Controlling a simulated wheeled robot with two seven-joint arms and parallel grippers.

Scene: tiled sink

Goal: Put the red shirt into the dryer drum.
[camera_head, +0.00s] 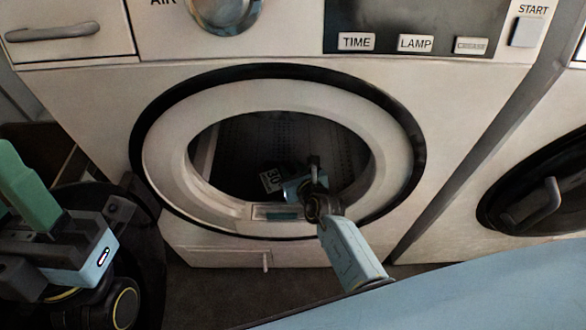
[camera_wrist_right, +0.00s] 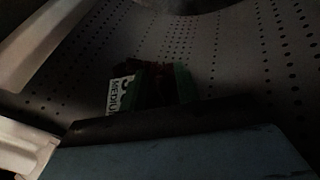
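The dryer drum (camera_head: 230,160) is open at the centre of the head view, with a dark, perforated inside. My right arm reaches through the round opening, and my right gripper (camera_head: 290,182) is inside the drum, low down. In the right wrist view its green fingers (camera_wrist_right: 160,88) stand a little apart. A dark red patch (camera_wrist_right: 155,72), seemingly the red shirt, shows dimly at and beyond the fingertips. Whether they grip it is too dark to tell. A white label reading MEDIUM (camera_wrist_right: 120,93) is beside the left finger. My left gripper (camera_head: 22,195), with a green finger, is outside at the left.
The pale door ring (camera_head: 165,160) surrounds the opening, with a dark outer rim. A second machine with a dark round door (camera_head: 540,195) stands at the right. A pale blue surface (camera_head: 450,295) fills the lower right. Dark floor shows below the dryer.

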